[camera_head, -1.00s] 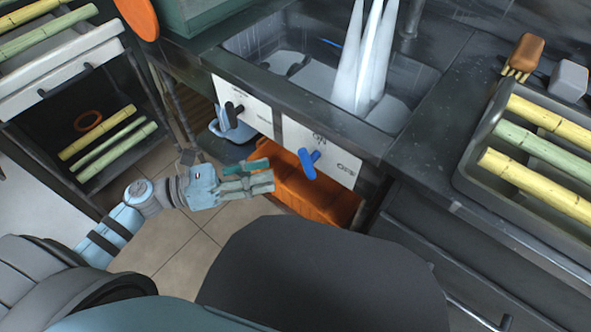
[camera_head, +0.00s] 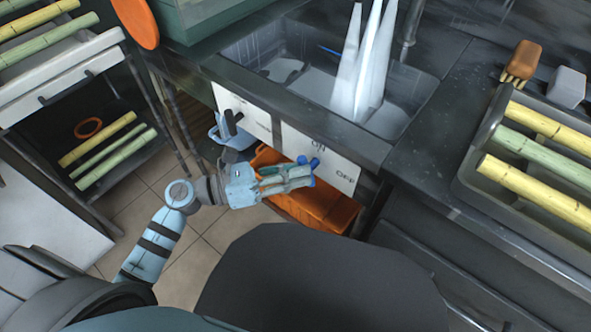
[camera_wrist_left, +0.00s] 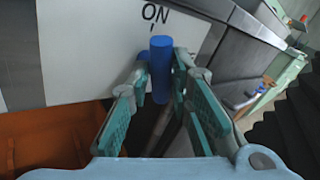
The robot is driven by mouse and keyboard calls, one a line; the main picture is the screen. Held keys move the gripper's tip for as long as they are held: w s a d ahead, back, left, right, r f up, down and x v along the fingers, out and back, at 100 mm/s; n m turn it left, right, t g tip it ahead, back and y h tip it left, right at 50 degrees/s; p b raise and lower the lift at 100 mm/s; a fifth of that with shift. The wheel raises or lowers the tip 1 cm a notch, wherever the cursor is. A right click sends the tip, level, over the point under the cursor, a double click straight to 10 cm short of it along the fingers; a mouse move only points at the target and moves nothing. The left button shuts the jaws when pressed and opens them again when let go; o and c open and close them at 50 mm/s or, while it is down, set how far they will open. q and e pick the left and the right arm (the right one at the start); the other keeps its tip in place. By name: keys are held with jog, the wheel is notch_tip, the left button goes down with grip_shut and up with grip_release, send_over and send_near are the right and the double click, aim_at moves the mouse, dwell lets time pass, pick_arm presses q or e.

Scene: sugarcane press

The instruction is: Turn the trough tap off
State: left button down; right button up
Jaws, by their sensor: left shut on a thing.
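The blue trough tap (camera_head: 316,162) is on a white panel (camera_head: 335,172) marked ON and OFF, on the front of the trough (camera_head: 428,92). My left gripper (camera_head: 304,176) is shut on its handle and hides part of it. In the left wrist view the blue handle (camera_wrist_left: 161,70) stands between the green finger pads, with its upper end just below the ON mark. White streams of water (camera_head: 362,75) fall into the trough. My right gripper is not in view.
A black tap (camera_head: 230,122) is on the panel to the left. An orange crate (camera_head: 335,214) stands below the panels. A tray of cane (camera_head: 478,200) lies on the right counter. A rack with cane (camera_head: 88,165) is at left.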

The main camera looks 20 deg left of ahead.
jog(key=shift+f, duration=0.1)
pick_arm(q)
jog(key=shift+s+d+f+n+t+b, duration=0.1)
jog(key=shift+f+n+t+b, duration=0.2)
jog(key=shift+n+t+b, duration=1.75)
jog(key=shift+d+f+n+t+b, duration=0.1)
jog(key=shift+f+n+t, duration=0.2)
jog(key=shift+n+t, duration=2)
jog(key=shift+s+d+f+n+t+b, duration=0.1)
jog(key=shift+f+n+t+b, duration=0.65)
jog(key=shift+n, duration=3.1)
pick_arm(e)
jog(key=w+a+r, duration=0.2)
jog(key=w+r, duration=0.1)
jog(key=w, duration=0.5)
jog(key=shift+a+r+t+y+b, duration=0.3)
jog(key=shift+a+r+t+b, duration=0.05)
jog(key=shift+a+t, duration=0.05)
pick_arm(q)
jog(key=shift+r, duration=0.4)
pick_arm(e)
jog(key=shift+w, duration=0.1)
pick_arm(q)
jog(key=c, duration=1.5)
grip_release()
jog(key=shift+o, duration=0.2)
jog(key=shift+r, duration=0.1)
